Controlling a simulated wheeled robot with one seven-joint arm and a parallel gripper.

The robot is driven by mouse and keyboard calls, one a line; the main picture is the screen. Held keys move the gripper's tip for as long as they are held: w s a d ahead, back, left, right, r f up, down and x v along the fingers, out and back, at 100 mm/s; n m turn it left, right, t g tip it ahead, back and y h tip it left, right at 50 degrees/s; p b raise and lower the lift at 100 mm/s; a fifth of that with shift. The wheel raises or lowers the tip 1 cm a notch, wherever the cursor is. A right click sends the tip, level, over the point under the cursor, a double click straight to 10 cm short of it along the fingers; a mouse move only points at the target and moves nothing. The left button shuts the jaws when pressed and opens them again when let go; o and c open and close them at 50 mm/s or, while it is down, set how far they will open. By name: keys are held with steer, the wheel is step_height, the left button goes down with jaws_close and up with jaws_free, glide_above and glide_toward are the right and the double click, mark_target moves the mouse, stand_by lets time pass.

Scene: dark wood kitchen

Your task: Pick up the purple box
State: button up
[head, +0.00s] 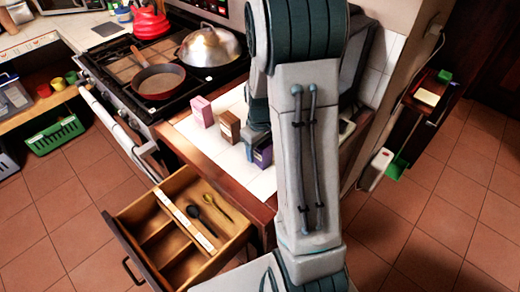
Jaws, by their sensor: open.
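The purple box (263,155) stands on the white-tiled counter, close to the counter's front edge. My arm covers its right side. My gripper (256,141) is low over the counter, at the top and left of the purple box, and is open. It is partly hidden by my own arm, and I cannot tell whether its fingers touch the box or stand around it.
A brown box (229,127) and a pink box (201,112) stand left of the purple box. An open drawer (125,237) with utensils juts out below the counter. A stove with a pan (158,81) and a domed lid (209,46) is behind.

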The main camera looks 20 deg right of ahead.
steer(key=shift+f, duration=0.15)
steer(key=c, duration=1.1)
